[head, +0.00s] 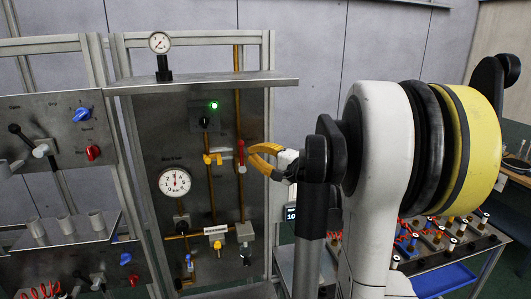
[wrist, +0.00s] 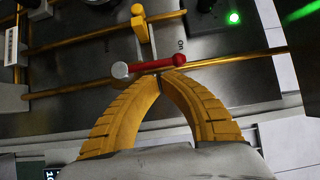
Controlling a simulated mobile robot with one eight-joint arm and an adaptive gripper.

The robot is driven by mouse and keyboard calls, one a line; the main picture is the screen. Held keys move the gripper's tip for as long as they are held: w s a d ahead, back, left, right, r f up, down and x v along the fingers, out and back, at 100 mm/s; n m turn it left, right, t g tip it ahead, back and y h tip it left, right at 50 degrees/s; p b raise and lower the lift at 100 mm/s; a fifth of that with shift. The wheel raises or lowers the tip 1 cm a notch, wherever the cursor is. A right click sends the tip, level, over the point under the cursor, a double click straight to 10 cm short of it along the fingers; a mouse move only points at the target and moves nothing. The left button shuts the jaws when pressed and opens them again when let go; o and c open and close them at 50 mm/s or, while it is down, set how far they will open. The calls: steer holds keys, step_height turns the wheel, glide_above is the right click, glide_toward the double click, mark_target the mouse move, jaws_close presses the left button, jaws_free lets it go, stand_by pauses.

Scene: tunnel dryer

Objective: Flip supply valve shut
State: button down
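A red lever handle (head: 241,153) sits on a brass pipe on the grey panel, and its long side runs roughly along the pipe. In the wrist view the red handle (wrist: 152,66) has a round grey pivot at its left end. My gripper (head: 251,150) is at the handle's right side in the head view. A yellow-handled valve (head: 212,158) sits on the neighbouring pipe.
A green lamp (head: 214,105) glows above a black knob. A white dial gauge (head: 175,184) is at lower left, and a smaller gauge (head: 160,43) stands on the shelf (head: 205,84) above. A bench with blue trays (head: 442,277) is at right.

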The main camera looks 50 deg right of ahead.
steer(key=shift+w+a, duration=0.1)
steer(key=shift+w, duration=0.1)
steer(key=shift+w+a+r+n+g+p, duration=0.15)
steer(key=shift+a+n+g+p, duration=0.2)
steer(key=shift+n, duration=0.2)
steer(key=shift+w+a+r+n+g+p, duration=0.15)
steer(key=shift+a+n+g+p, duration=0.15)
steer(key=shift+n, duration=0.25)
stand_by(0.4)
steer(key=shift+w+a+r+n+g+h+p, duration=0.1)
steer(key=shift+w+a+n+g+h+p, duration=0.35)
steer(key=shift+n+g, duration=0.25)
steer(key=shift+w+a+n+g+h+p, duration=0.3)
steer(key=shift+a+n+g, duration=0.25)
steer(key=shift+n, duration=0.25)
steer(key=shift+a+n, duration=0.2)
steer(key=shift+n, duration=0.1)
steer(key=shift+w+a+f+n+g+h, duration=0.3)
steer(key=shift+w+a+n+g+h, duration=0.1)
steer(key=shift+a+n+g+h, duration=0.35)
steer(key=shift+w+a+f+n+g+h, duration=0.3)
steer(key=shift+n+g+h, duration=0.2)
steer(key=shift+n+g, duration=0.25)
steer(key=shift+a+f, duration=0.15)
steer(key=shift+f, duration=0.05)
steer(key=shift+w+a+f+b, duration=0.2)
steer(key=shift+f+b, duration=0.05)
steer(key=shift+b, duration=0.05)
stand_by(1.4)
